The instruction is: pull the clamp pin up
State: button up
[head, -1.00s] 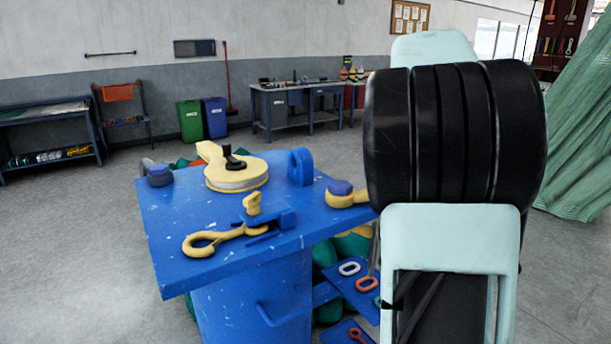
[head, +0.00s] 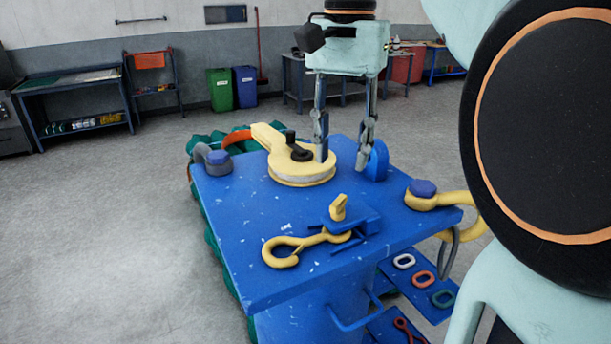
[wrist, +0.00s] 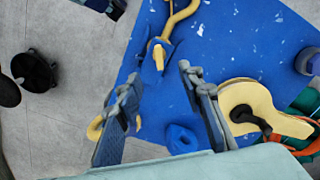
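The yellow clamp pin (head: 338,207) stands in a blue clamp (head: 360,222) on the blue table (head: 235,210). The clamp sits over the shank of a yellow hook (head: 284,250). In the wrist view the pin (wrist: 158,56) shows just beyond the fingertips, roughly between them. My gripper (head: 342,162) is open and empty, pointing down over the far part of the table, behind the clamp. Its two fingers (wrist: 160,78) are spread wide in the wrist view. Nothing hides the pin.
A yellow pulley block (head: 300,168) with a black handle and a blue upright lug (head: 376,160) stand close to the fingers. Shackles sit at the left (head: 214,158) and right (head: 424,196) table edges. Coloured links (head: 423,279) lie on a lower shelf.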

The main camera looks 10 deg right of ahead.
aim_at(339, 199)
notch_tip(339, 199, down, 10)
jog(key=shift+r+b, duration=0.15)
jog(key=shift+b, duration=0.45)
grip_shut()
